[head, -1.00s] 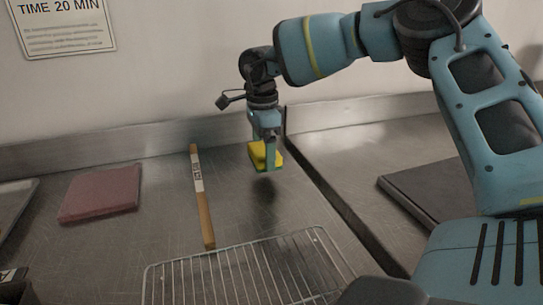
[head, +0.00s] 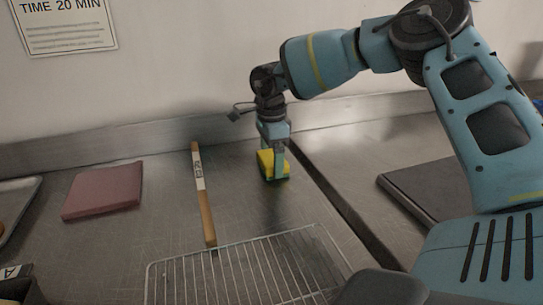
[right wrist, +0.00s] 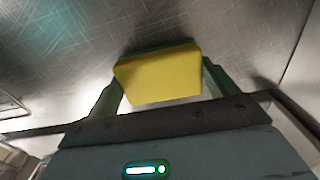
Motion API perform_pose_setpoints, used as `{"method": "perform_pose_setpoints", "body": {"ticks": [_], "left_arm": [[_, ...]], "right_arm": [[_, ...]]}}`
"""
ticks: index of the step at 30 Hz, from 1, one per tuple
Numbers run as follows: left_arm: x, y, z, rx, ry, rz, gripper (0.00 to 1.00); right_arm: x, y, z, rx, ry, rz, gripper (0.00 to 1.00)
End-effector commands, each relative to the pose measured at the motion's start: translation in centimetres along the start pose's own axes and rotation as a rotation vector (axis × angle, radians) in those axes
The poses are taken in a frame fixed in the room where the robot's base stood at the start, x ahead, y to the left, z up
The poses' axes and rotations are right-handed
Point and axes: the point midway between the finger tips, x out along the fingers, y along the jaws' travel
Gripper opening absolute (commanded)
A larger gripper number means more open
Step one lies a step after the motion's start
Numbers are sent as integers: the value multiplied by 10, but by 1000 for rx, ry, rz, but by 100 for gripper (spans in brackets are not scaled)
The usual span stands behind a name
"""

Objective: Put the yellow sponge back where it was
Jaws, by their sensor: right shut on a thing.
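The yellow sponge (head: 266,162) has a dark green underside and is between the fingers of my right gripper (head: 273,172). In the right wrist view the sponge (right wrist: 158,76) fills the gap between the two green fingers of the gripper (right wrist: 160,85), which is shut on it. The sponge is low over the steel counter (head: 165,215), right of the wooden stick. I cannot tell whether its underside touches the counter. My left gripper is not in view.
A wooden stick with a white label (head: 203,195) lies left of the sponge. A red folded cloth (head: 103,190) lies further left. A wire rack (head: 240,270) is in front. A counter seam and a dark flat slab (head: 425,190) are right. Bare counter surrounds the sponge.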

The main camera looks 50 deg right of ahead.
Motion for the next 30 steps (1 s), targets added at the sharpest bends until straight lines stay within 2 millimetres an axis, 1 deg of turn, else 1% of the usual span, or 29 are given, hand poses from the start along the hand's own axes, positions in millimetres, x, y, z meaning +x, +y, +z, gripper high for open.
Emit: {"method": "perform_pose_setpoints", "body": {"ticks": [3,4,7,14,17,19,23,30], "left_arm": [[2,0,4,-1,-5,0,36],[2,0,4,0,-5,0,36],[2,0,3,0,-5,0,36],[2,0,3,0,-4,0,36],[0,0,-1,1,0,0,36],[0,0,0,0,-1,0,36],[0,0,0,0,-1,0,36],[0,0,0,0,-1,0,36]], "right_arm": [[4,0,0,0,0,1,53],[4,0,0,0,0,1,87],[3,0,0,0,0,1,100],[2,0,0,0,0,1,100],[-2,0,0,1,0,0,100],[-8,-1,0,1,-1,-2,100],[-30,-1,0,2,-2,-3,100],[-80,-1,1,1,-1,-3,100]]}}
